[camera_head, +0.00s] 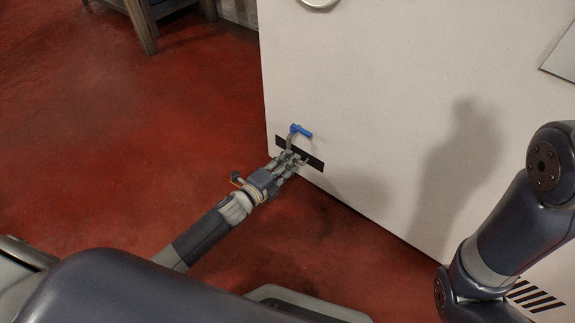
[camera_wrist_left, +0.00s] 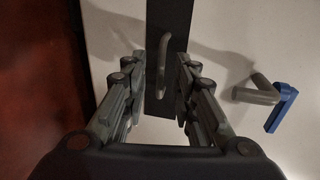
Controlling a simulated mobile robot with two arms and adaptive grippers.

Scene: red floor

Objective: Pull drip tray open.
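The drip tray shows as a dark strip (camera_head: 314,163) low on the white cabinet front, close to the floor. In the left wrist view the dark strip (camera_wrist_left: 178,16) runs up the picture and carries a grey curved handle (camera_wrist_left: 164,62). My left gripper (camera_head: 298,158) is at the strip. In the left wrist view my left gripper (camera_wrist_left: 160,75) is open, with its fingers on both sides of the handle and a gap on each side. Whether the fingertips touch the strip cannot be told. My right gripper is out of view.
A blue-handled tap (camera_head: 300,131) sticks out just above the strip, near my left gripper; it also shows in the left wrist view (camera_wrist_left: 281,106). The white cabinet (camera_head: 380,90) fills the right side. The red floor (camera_head: 130,130) is clear on the left. A wooden stand (camera_head: 143,25) is at the back.

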